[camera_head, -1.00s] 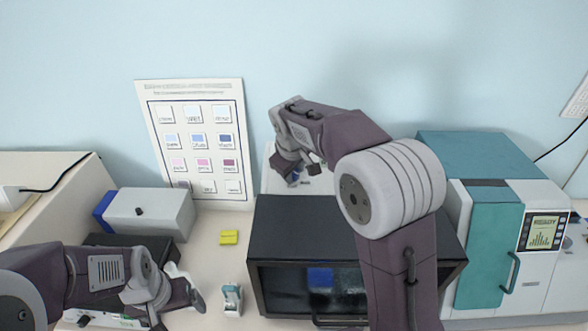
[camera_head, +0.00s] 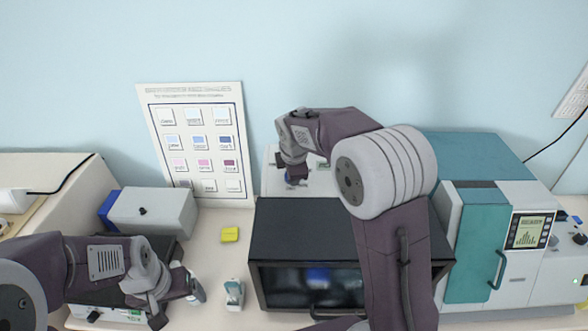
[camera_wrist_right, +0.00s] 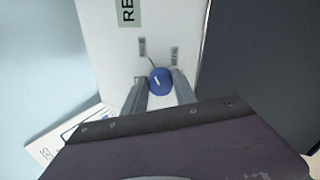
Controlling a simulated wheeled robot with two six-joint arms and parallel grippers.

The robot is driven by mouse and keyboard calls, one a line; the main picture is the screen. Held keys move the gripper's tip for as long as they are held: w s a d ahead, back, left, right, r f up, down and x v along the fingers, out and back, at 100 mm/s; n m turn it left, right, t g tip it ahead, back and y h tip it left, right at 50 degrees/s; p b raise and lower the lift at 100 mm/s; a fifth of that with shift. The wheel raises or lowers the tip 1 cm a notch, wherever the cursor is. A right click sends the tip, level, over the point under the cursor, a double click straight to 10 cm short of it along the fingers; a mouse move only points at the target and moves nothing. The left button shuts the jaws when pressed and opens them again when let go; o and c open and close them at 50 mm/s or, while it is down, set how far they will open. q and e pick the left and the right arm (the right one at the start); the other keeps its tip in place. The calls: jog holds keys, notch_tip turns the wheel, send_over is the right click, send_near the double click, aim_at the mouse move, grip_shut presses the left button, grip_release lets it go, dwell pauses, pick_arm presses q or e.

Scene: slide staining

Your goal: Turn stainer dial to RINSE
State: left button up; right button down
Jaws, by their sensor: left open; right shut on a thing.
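A blue dial (camera_wrist_right: 159,80) with a white pointer line sits on a white panel (camera_wrist_right: 110,50) in the right wrist view. My right gripper (camera_wrist_right: 160,84) is shut on the dial, one finger on each side. A green label above it shows only the letters "RE"; the rest is cut off. In the head view the right gripper (camera_head: 294,178) reaches down to the white device (camera_head: 318,180) behind the black box, mostly hiding the dial. My left gripper (camera_head: 174,304) is open and empty at the lower left.
A black box with a dark window (camera_head: 350,235) stands in front of the white device. A teal and white machine with a screen (camera_head: 530,231) is at the right. A grey box (camera_head: 160,213), yellow block (camera_head: 230,234) and colour chart (camera_head: 215,130) are at the left.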

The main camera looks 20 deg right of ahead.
jog(key=n+p, duration=0.2)
jog(key=n, duration=0.1)
jog(key=shift+s+f+n, duration=0.1)
jog(key=shift+f+n, duration=0.1)
jog(key=shift+n, duration=0.1)
jog(key=n+p, duration=0.1)
jog(key=n, duration=0.1)
jog(key=shift+a+f+n, duration=0.1)
jog(key=shift+n, duration=0.3)
jog(key=n, duration=0.2)
jog(key=shift+f+n+g, duration=0.1)
jog(key=shift+n+g, duration=0.2)
jog(key=shift+n, duration=1.9)
jog(key=c, duration=1)
grip_release()
jog(key=shift+w+a, duration=0.1)
jog(key=shift+w, duration=0.1)
jog(key=shift+r, duration=0.2)
